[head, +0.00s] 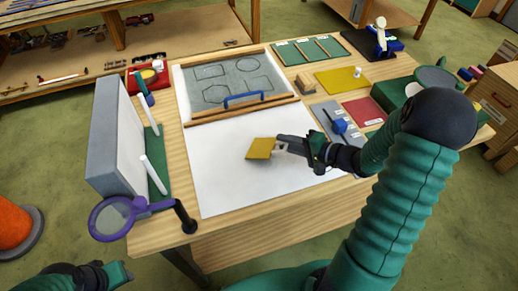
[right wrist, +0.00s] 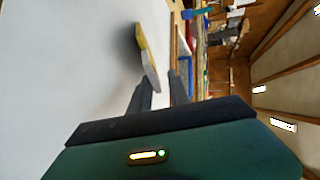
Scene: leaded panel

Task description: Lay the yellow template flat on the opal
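The yellow template (head: 260,148) is a small flat plate above the middle of the white sheet (head: 225,188), slightly tilted. Its edge (right wrist: 141,40) and a pale tab (right wrist: 151,74) show in the right wrist view, with a soft shadow on the white beside it. My right gripper (head: 281,146) reaches in from the right; its fingers (right wrist: 162,88) are at the tab and appear shut on it. I cannot make out a separate opal piece on the sheet. Part of my left arm shows at the bottom left; its gripper's fingers are unclear.
A grey board (head: 230,80) with drawn outlines lies behind the sheet, with a blue handle (head: 245,99) at its front. A tall grey block (head: 115,135) and a purple magnifier (head: 117,218) stand left. A yellow mat (head: 335,80) and red mat (head: 364,111) lie right.

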